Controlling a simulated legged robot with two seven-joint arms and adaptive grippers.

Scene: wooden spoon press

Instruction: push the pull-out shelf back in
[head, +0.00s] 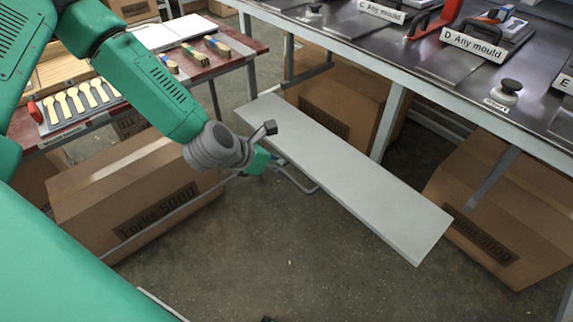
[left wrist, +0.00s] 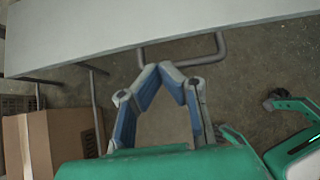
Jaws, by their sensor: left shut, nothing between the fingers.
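The pull-out shelf (head: 345,175) is a long pale grey board, sticking out from under the dark-topped table on the right. It also crosses the top of the left wrist view (left wrist: 150,25). A grey U-shaped handle bar (head: 301,186) shows at its near edge, and in the left wrist view (left wrist: 186,63). My left gripper (head: 279,161) is shut and empty by the handle's left end. In the left wrist view its blue-grey fingertips (left wrist: 162,69) meet just short of the bar; I cannot tell whether they touch it.
The dark-topped table (head: 425,60) carries labelled moulds. Cardboard boxes stand below it (head: 510,215) and under the left table (head: 140,195). The left table (head: 195,75) holds wooden spoons and brushes. The floor (head: 290,255) before the shelf is clear.

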